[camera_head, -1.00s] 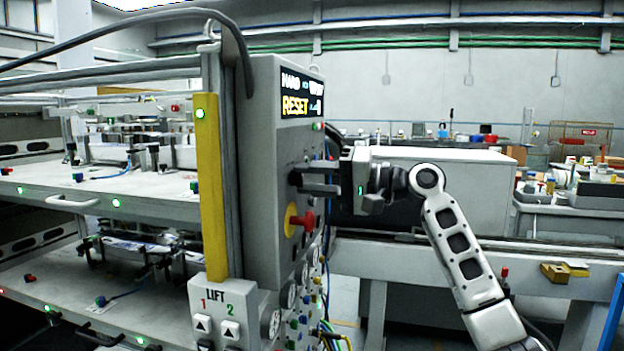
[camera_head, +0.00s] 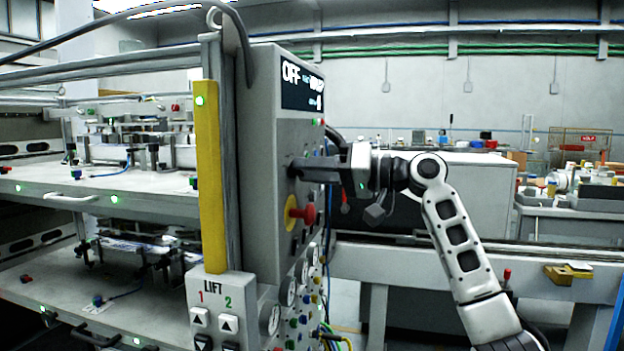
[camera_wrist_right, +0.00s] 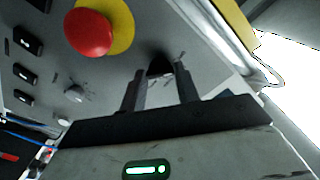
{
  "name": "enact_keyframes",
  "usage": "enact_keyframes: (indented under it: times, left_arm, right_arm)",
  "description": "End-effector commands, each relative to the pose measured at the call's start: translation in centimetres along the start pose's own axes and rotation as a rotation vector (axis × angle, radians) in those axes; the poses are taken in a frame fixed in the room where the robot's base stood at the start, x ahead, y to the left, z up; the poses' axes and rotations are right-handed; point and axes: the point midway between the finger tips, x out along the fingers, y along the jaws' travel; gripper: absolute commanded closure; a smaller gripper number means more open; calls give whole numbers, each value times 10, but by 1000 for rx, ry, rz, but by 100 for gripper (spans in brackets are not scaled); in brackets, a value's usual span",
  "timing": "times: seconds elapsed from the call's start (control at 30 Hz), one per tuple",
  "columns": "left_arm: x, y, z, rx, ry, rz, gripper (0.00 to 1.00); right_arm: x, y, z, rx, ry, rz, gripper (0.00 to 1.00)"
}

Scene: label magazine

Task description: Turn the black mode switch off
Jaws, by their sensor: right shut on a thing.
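The black mode switch (camera_wrist_right: 159,66) is on the grey control panel (camera_head: 262,150). In the right wrist view it shows as a dark knob between the fingertips. My right gripper (camera_head: 298,170) reaches the panel face from the right and is shut on the switch. The gripper also shows in the right wrist view (camera_wrist_right: 160,82), one finger on each side of the knob. In the head view the fingers mostly hide the switch. The panel's display (camera_head: 302,88) reads OFF in large white letters. My left gripper is in neither view.
A red emergency button (camera_head: 308,214) on a yellow ring sits just below the switch. Gauges and small coloured buttons lie lower down. A yellow strip (camera_head: 211,170) and lift box (camera_head: 215,295) stand left of the panel. A shelved machine (camera_head: 110,185) fills the left.

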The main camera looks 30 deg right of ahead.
Motion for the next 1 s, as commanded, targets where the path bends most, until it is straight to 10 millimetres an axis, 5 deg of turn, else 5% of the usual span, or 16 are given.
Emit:
enact_keyframes:
  times: [0.4, 1.0]
  left_arm:
    - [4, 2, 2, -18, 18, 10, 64]
    - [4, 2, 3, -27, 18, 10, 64]
  right_arm:
    - [0, 1, 1, -229, -1, 0, 91]
    - [0, 0, 1, -276, -2, 0, 91]
